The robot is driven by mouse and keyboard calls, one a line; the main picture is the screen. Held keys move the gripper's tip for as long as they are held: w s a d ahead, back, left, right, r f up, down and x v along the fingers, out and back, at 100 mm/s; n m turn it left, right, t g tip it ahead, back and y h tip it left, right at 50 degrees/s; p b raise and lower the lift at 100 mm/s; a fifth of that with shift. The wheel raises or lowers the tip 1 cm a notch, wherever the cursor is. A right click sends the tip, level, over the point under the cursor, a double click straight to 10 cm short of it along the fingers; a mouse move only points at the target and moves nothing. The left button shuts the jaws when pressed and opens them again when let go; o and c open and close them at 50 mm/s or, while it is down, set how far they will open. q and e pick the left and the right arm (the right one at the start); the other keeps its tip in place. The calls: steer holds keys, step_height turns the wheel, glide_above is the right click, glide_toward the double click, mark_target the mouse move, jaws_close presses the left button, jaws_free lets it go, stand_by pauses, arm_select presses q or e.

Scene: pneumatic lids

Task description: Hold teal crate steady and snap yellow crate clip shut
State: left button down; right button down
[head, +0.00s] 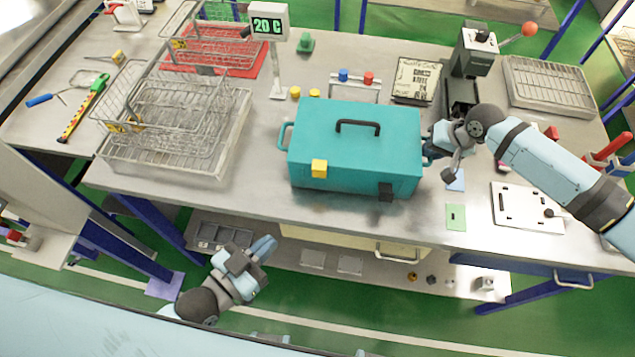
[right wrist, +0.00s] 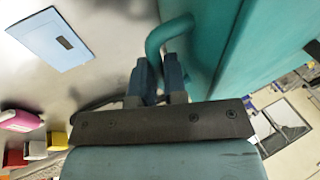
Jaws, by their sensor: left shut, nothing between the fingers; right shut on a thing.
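The teal crate (head: 355,140) stands upright on the workbench with its lid down and a black handle (head: 357,127) on top. Its yellow clip (head: 319,169) is at the front left lid edge and sits higher than the black clip (head: 386,192) at the front right. I cannot tell for sure whether the yellow clip is raised or closed. My right gripper (head: 430,150) is shut on the crate's right side handle, whose teal bar (right wrist: 170,35) shows between the fingers in the right wrist view. My left gripper (head: 264,250) is shut and empty, below the bench's front edge, apart from the crate.
Wire baskets (head: 175,120) stand left of the crate. A scale with a "20 C" display (head: 268,24) is behind it. A green card (head: 456,217) and a white plate (head: 527,207) lie to the right. The bench strip before the crate is clear. A drawer handle (head: 398,257) juts out below.

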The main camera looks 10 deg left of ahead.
steer(key=c, duration=1.1)
jaws_free()
